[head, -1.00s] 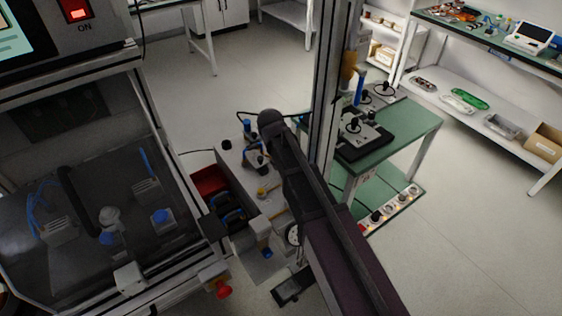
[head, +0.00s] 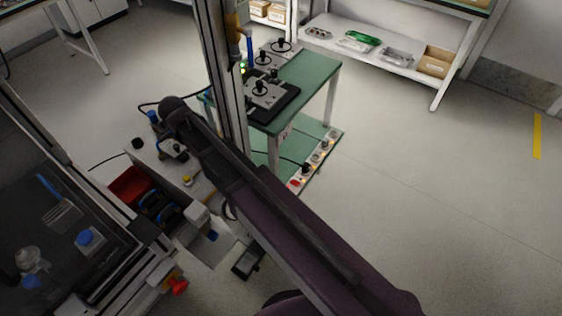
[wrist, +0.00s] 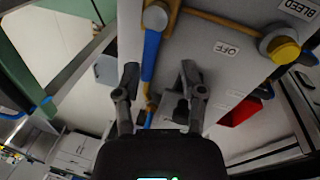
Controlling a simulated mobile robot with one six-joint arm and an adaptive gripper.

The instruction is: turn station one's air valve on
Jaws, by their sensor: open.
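In the wrist view a blue lever (wrist: 151,55) hangs from a brass valve body (wrist: 155,17) on a pale panel. My gripper (wrist: 160,76) is open. Its two fingers stand apart to either side of the lever's lower end, and I cannot tell whether either touches it. An OFF label (wrist: 227,48) is on the panel to the right of the lever. In the head view my gripper and this lever are not clearly visible; my dark arm crosses the middle.
A yellow knob (wrist: 284,48) by a BLEED label (wrist: 297,9) sits to the right. A red bin (wrist: 240,110) lies beyond; it also shows in the head view (head: 130,184). A green table (head: 310,75) stands beyond my arm. Floor at right is clear.

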